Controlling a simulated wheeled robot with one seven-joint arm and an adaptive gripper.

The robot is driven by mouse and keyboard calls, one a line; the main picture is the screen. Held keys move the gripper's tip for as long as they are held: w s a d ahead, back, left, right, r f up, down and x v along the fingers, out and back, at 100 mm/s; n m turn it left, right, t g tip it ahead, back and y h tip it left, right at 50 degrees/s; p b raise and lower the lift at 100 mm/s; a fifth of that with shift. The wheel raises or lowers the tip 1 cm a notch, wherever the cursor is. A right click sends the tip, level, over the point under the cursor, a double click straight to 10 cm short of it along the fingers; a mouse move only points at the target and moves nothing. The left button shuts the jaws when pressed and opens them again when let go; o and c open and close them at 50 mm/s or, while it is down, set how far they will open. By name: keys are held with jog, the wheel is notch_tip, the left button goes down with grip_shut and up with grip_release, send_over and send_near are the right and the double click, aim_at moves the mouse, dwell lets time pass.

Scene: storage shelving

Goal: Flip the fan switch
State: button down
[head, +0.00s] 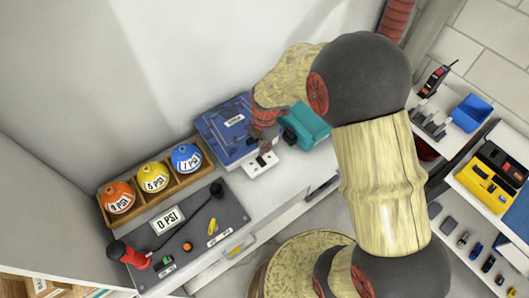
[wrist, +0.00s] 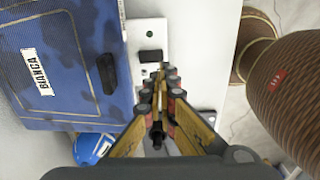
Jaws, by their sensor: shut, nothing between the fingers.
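A white plate (head: 253,170) lies on the counter in front of the blue case; in the wrist view (wrist: 147,30) it carries a black rocker switch (wrist: 151,56), which I take to be the fan switch. Which way the rocker is tipped is too small to tell. My gripper (head: 264,150) points down over the plate. In the wrist view my gripper (wrist: 166,76) is shut and empty, its fingertips just beside the rocker's near right edge. I cannot tell whether they touch it. The fingers hide the near part of the plate.
A blue patterned case (head: 222,128) stands close to the left, and a teal case (head: 308,127) to the right. White counter shows beside the plate.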

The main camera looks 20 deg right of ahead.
aim_at(259, 159)
jog(key=shift+s+d+r+p, duration=0.15)
jog(key=shift+r, duration=0.95)
jog(key=shift+s+d+r+p, duration=0.1)
jog(key=shift+s+r+p, duration=0.05)
jog(key=shift+r, duration=0.9)
jog(key=shift+f, duration=0.1)
jog(key=b, duration=0.2)
jog(key=w+r+t+b, duration=0.1)
jog(key=b, duration=0.1)
jog(key=shift+w+a+b, duration=0.25)
jog(key=shift+a+b, duration=0.05)
jog(key=shift+b, duration=0.05)
jog(key=shift+f, duration=0.15)
jog(key=f+b, duration=0.1)
jog(key=f, duration=0.3)
jog(key=w+f+b, duration=0.1)
jog(key=f+b, duration=0.1)
jog(key=f, duration=0.3)
jog(key=f+b, duration=0.1)
jog(key=f, duration=0.3)
jog(key=shift+w+a+f+b, duration=0.3)
jog(key=shift+w+b, duration=0.05)
jog(key=shift+w, duration=0.05)
jog(key=shift+p, duration=0.45)
